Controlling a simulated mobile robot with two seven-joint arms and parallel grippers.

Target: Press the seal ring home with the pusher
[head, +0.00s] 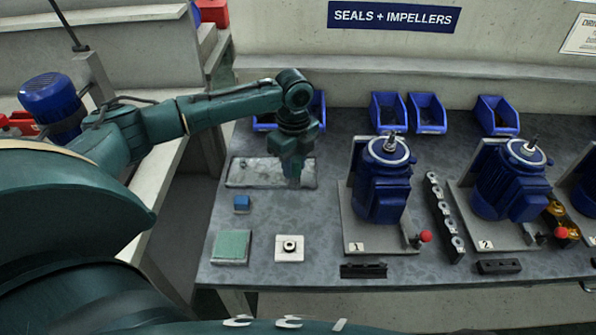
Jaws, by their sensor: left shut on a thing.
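My left gripper (293,183) points down over the right end of a shallow grey tray (238,181). It is shut on a small greyish thing, mostly hidden by the fingers, which seems to be the pusher. A small dark ring with a pale centre, which may be a seal ring, sits on a white block (281,254) nearer the front edge. Pump motor 1 (381,190) stands upright on its plate, with its shaft (391,143) pointing up. I cannot tell whether a ring sits around that shaft. My right gripper is not in view.
Blue motor 2 (512,185) stands to the right, past a dark strip of several round parts (444,216). Red knobs (425,236) rise beside the motors. Blue bins (389,112) line the back.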

